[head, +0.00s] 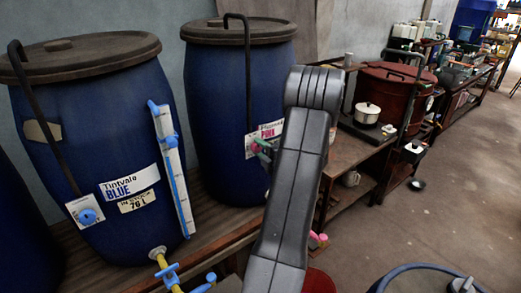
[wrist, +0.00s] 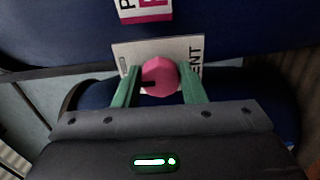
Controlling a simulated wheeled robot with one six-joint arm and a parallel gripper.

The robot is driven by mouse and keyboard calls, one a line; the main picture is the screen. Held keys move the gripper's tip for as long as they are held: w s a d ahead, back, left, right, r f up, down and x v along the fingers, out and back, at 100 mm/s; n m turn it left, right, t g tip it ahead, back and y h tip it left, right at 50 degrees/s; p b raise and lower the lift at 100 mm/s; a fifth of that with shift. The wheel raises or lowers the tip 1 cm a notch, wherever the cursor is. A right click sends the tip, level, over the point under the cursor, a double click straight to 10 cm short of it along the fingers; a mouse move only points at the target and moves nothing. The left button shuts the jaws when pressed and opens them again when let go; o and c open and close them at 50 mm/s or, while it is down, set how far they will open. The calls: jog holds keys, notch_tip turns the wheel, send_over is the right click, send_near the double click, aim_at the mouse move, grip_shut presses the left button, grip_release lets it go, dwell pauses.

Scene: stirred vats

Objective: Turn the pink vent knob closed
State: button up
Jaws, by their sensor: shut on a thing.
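The pink vent knob (wrist: 160,76) is in the middle of the wrist view, in front of a white plate with "ENT" visible on it. A dark notch or mark shows on its lower left. The two green fingers of my gripper (wrist: 158,90) are on either side of the knob, shut on it. In the head view my gripper (head: 264,150) reaches the label side of the blue vat (head: 218,95) marked PINK, and my arm hides part of the vat. The knob is mostly hidden there.
A second blue vat (head: 95,190) labelled BLUE stands at left, with a blue knob (head: 88,216), a gauge strip (head: 174,170) and a tap (head: 160,262). A shelf with a white pot (head: 367,112) and a red-brown drum (head: 392,95) stands right. The floor at right is mostly clear.

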jog(key=o, duration=1)
jog(key=b+v, duration=0.3)
jog(key=v, duration=1.1)
jog(key=shift+b, duration=0.3)
jog(key=shift+w, duration=0.1)
jog(key=p+x, duration=0.3)
jog(key=x, duration=1)
jog(key=shift+w+a+p, duration=0.3)
